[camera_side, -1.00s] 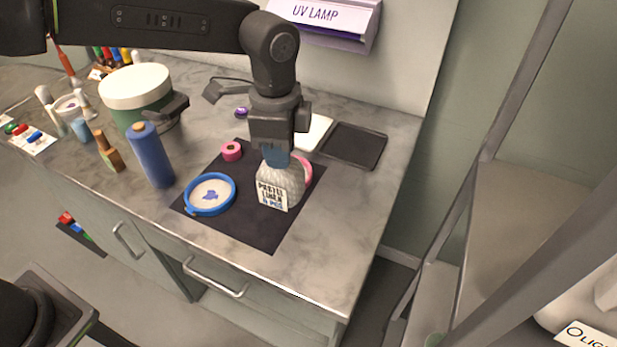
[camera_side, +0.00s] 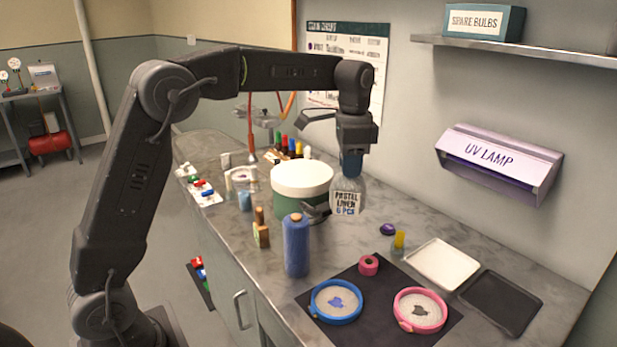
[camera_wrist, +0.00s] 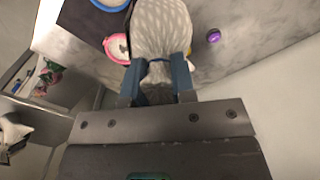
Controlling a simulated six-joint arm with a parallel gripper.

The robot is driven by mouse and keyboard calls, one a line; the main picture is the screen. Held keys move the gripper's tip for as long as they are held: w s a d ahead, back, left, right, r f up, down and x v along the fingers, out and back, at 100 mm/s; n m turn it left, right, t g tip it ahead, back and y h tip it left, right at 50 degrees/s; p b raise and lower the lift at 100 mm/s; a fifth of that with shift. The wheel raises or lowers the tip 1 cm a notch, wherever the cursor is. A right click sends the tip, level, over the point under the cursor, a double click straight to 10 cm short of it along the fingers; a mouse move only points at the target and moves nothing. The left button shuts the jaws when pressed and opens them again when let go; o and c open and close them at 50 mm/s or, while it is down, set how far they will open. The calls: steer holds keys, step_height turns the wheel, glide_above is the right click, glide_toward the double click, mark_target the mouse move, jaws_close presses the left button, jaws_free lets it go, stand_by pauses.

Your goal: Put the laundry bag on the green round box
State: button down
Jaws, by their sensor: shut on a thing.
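The laundry bag (camera_side: 348,197) is pale grey, with a label that reads PASTEL LINEN 6 PCS. My gripper (camera_side: 351,168) points down and is shut on the bag's top. The bag hangs upright just right of the green round box (camera_side: 290,207) in the side view, apparently clear of the counter. The box has a wide white lid with nothing on it. In the wrist view the patterned bag (camera_wrist: 162,28) sits between my blue fingertips (camera_wrist: 157,68). The box is not visible there.
A blue bottle (camera_side: 296,247) and a small brown bottle (camera_side: 261,230) stand in front of the box. A dark mat (camera_side: 378,305) holds blue (camera_side: 336,301) and pink (camera_side: 420,310) hoops. A white tray (camera_side: 443,264) and dark tray (camera_side: 502,302) lie right.

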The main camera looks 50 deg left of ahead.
steer(key=s+a+r+n, duration=0.3)
steer(key=a, duration=0.6)
steer(key=s+a+r+n, duration=0.2)
steer(key=s+a+n, duration=0.1)
steer(key=a, duration=0.6)
steer(key=s+a+r+n, duration=0.3)
steer(key=a, duration=0.7)
steer(key=w+d+f, duration=0.7)
steer(key=w+f, duration=0.2)
steer(key=f, duration=0.2)
steer(key=shift+w+f+n, duration=0.2)
steer(key=shift+w+n, duration=0.05)
steer(key=shift+n, duration=0.05)
steer(key=shift+d, duration=0.1)
steer(key=c, duration=0.9)
jaws_free()
steer(key=shift+f, duration=0.15)
steer(key=shift+c, duration=0.2)
